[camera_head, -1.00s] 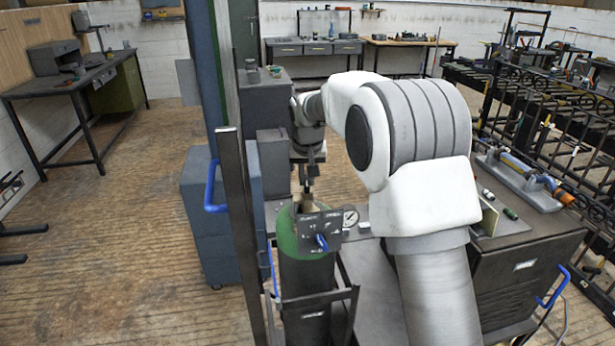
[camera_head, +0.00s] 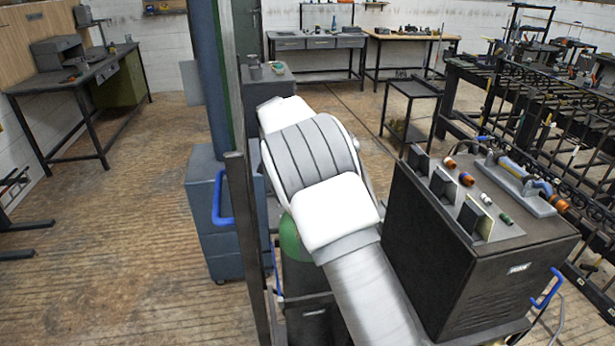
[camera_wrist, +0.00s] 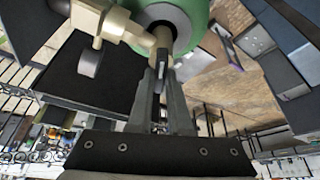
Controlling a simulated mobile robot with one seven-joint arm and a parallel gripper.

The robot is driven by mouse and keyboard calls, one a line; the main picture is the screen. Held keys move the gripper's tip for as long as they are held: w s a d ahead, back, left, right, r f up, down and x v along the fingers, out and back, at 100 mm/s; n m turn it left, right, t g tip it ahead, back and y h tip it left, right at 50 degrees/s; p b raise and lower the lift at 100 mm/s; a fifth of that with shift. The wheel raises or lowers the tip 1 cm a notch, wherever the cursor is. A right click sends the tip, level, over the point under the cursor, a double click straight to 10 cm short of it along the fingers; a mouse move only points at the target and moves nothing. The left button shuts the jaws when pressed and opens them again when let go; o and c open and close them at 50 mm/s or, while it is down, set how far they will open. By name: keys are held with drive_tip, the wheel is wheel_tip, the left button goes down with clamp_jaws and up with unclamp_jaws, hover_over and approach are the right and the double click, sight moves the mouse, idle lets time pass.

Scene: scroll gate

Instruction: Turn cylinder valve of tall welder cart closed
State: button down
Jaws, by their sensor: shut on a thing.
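The green-topped gas cylinder (camera_head: 291,240) stands on the cart at the lower middle of the head view, mostly hidden behind my arm. In the wrist view its green shoulder (camera_wrist: 196,14) is at the top, with the brass-coloured valve (camera_wrist: 117,24) beside it. My gripper (camera_wrist: 161,72) is shut on a part of the valve, a pale stem-like piece that reaches up toward the cylinder's neck. The fingers nearly meet around it. In the head view my arm hides the gripper and the valve.
The dark welder unit (camera_head: 470,255) stands right of my arm, with knobs and a clamp-like tool on top. A dark upright post (camera_head: 246,245) and a blue cabinet (camera_head: 207,190) stand to the left. Open wooden floor (camera_head: 110,230) lies further left.

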drive_tip(key=m+p, duration=0.1)
drive_tip(key=m+g+p, duration=0.1)
drive_tip(key=m, duration=0.1)
drive_tip(key=shift+w+r+h, duration=0.1)
drive_tip(key=shift+r+h, duration=0.1)
drive_tip(key=shift+h, duration=0.1)
drive_tip(key=shift+f+m+g+p, duration=0.1)
drive_tip(key=shift+m+g+p, duration=0.3)
drive_tip(key=shift+m+p, duration=0.55)
drive_tip(key=shift+f+m, duration=0.1)
drive_tip(key=shift+m, duration=0.25)
drive_tip(key=c, duration=0.8)
unclamp_jaws()
drive_tip(key=shift+c, duration=0.2)
